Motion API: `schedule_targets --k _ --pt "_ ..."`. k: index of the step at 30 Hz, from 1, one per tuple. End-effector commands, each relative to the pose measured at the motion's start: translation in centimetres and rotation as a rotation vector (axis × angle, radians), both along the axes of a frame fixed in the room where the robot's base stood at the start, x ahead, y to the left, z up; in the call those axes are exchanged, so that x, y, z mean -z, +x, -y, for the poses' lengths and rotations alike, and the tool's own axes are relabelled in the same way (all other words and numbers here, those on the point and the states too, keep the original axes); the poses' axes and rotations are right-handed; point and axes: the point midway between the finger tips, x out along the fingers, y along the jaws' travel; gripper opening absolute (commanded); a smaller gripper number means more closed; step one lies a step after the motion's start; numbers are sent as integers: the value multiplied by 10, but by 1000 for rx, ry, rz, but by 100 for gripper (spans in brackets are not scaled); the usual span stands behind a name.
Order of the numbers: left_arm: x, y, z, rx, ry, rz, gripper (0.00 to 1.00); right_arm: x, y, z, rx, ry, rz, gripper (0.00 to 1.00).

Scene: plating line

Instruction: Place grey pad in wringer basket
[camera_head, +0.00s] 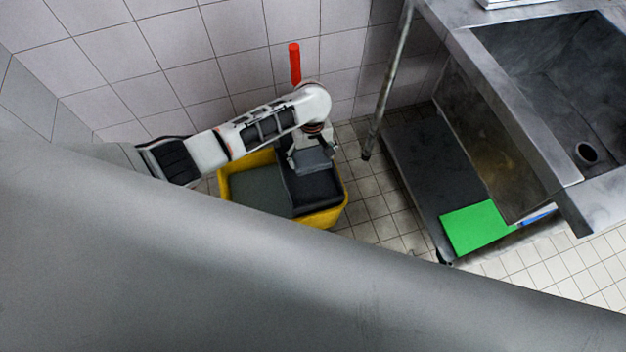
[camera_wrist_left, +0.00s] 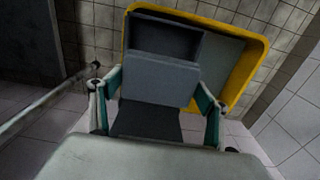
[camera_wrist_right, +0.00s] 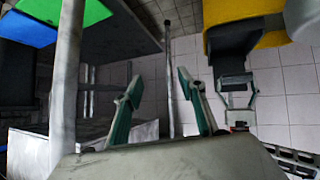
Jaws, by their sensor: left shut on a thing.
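The grey pad (camera_head: 314,160) is held in my left gripper (camera_head: 306,150), over the dark grey wringer basket (camera_head: 318,193). The basket sits in the right part of the yellow bucket (camera_head: 325,219). In the left wrist view the pad (camera_wrist_left: 160,80) is between the two fingers, with the basket's dark inside (camera_wrist_left: 165,38) just beyond it. The pad overlaps the basket opening there; I cannot tell whether its lower edge is inside. My right gripper (camera_wrist_right: 160,84) shows in the right wrist view, open and empty, away from the bucket. My arm partly hides the bucket.
A red handle (camera_head: 295,64) rises behind the bucket by the tiled wall. A metal pole (camera_head: 388,80) stands right of it. Further right are a steel sink (camera_head: 560,90) and a low shelf (camera_head: 420,165) with a green board (camera_head: 478,228). Tiled floor lies between.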

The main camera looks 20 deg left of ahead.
Motion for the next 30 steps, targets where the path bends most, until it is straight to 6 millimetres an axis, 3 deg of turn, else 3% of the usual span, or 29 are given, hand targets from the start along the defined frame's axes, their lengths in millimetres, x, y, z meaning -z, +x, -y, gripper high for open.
schedule_targets --k 1,6,10,15,21,30 --pt "28 -7 -1 -1 0 -17 53 16 -3 2 0 -8 -13 40" --pt "71 -8 -1 -1 1 -19 53 24 4 10 3 -29 -5 40" --pt "100 -8 -1 -1 1 -19 53 14 15 3 -13 -17 27 40" --pt "120 -5 -1 0 0 -11 53 12 18 -3 -22 -7 37 40" --pt "126 -1 0 -1 -1 -3 53 10 20 -5 -24 -2 42 40" --pt "168 -5 -1 -1 1 -10 53 18 17 -10 -33 12 33 40"
